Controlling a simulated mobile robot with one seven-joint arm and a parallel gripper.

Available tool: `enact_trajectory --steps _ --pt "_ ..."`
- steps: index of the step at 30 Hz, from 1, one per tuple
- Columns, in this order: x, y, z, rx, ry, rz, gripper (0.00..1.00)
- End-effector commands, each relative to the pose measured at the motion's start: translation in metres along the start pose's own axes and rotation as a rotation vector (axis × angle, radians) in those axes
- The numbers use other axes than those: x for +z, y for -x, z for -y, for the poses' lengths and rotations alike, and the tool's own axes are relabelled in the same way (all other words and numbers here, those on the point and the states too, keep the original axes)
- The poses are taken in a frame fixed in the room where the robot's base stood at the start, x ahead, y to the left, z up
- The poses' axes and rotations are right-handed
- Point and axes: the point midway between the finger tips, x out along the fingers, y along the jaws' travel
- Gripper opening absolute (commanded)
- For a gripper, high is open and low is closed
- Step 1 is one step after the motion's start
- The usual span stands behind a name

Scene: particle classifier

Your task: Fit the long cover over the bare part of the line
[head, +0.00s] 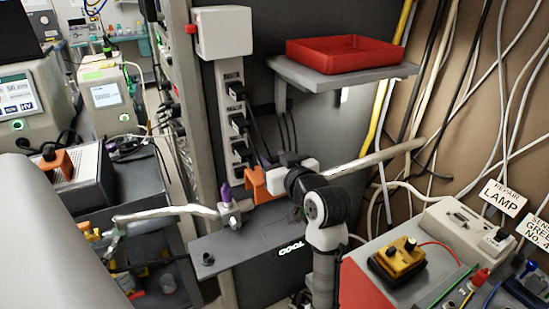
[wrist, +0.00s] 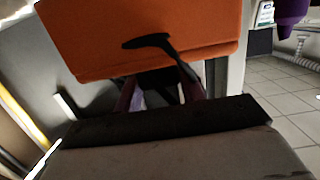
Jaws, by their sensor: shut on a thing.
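My gripper (head: 271,178) is shut on an orange cover piece (head: 256,184), seen from the side in the head view. In the wrist view the orange piece (wrist: 150,35) fills the top, with a dark curved shape across its face. The fingers (wrist: 160,92) sit below it, partly hidden. The line shows as a silvery pipe (head: 170,211) at left, reaching a fitting with a purple top (head: 225,192). A pale beige pipe (head: 375,158) runs to the wall at right. The stretch between is largely hidden by my gripper and wrist. I cannot tell whether the orange piece touches the line.
A grey ledge (head: 232,240) stands below the line. A red tray (head: 345,52) sits on a shelf above. Cables hang on the right wall. A console (head: 465,235) stands at lower right.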

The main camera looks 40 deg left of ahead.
Motion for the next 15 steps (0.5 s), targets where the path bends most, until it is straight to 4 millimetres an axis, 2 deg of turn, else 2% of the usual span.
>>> enact_trajectory --steps 15 --pt "0.039 -0.006 0.000 0.000 0.000 0.000 0.13"
